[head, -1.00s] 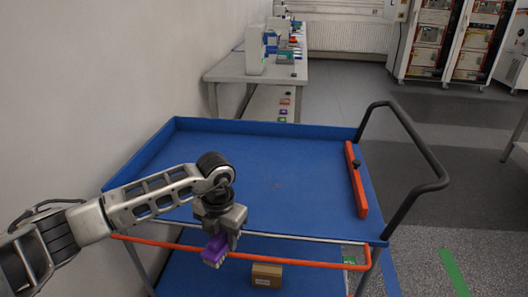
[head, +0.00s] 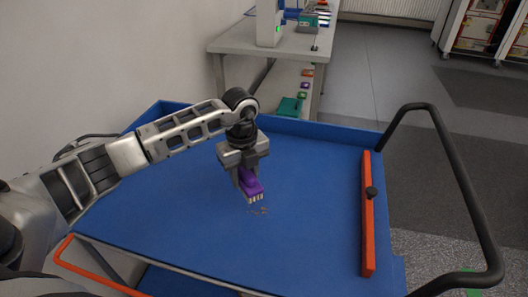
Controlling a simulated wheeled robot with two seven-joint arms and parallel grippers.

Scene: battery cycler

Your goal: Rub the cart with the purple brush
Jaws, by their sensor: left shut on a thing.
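The cart (head: 310,230) has a blue top tray with raised edges and a black handle on its right. My left gripper (head: 248,183) is over the middle of the tray, shut on the purple brush (head: 250,184). The brush points down with its pale bristles at or just above the tray surface; I cannot tell whether they touch. A small patch of brown specks (head: 259,211) lies on the tray right by the bristles. My right gripper is not in view.
An orange bar (head: 368,215) with a black knob lies along the tray's right side. A grey workbench (head: 240,40) with devices stands behind the cart. A white wall is on the left. Open floor lies behind the handle, with cabinets at the back right.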

